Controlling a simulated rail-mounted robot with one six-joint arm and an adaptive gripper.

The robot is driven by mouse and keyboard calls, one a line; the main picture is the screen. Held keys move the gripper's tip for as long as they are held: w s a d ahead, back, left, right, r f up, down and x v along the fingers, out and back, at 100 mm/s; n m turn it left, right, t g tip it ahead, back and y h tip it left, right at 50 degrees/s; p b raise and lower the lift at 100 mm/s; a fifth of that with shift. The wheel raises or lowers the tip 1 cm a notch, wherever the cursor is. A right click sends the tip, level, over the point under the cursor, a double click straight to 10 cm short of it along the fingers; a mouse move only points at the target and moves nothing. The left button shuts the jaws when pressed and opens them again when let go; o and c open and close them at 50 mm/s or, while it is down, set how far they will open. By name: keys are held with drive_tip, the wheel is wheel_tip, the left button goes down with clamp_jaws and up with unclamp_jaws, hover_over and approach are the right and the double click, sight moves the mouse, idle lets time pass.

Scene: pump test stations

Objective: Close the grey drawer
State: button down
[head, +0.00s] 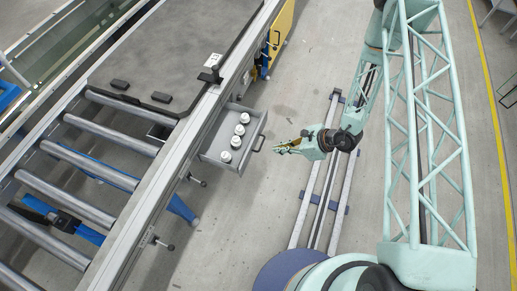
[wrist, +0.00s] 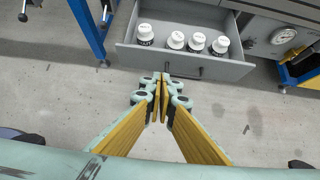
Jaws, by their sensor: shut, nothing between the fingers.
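The grey drawer (head: 213,159) stands open, pulled out from the side of the roller conveyor bench toward my arm. Several white bottles with dark labels stand in it in a row; one is the bottle (head: 225,156). The drawer's front (wrist: 186,63) and its dark handle (wrist: 183,75) show in the wrist view. My gripper (head: 277,149) is just right of the drawer front in the head view, apart from it. In the wrist view my gripper (wrist: 161,80) is shut and empty, its fingertips near the handle; whether they touch it cannot be told there.
The roller conveyor (head: 88,165) with a dark plate (head: 175,50) runs along the left. A yellow cabinet panel (head: 283,27) is beyond the drawer. A gauge (wrist: 283,36) sits right of the drawer. Grey floor around the drawer front is clear.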

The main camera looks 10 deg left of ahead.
drive_tip(key=shift+a+f, duration=0.15)
drive_tip(key=b, duration=0.1)
approach(250, 150)
drive_tip(key=shift+x, duration=2.85)
drive_tip(key=shift+a, duration=0.1)
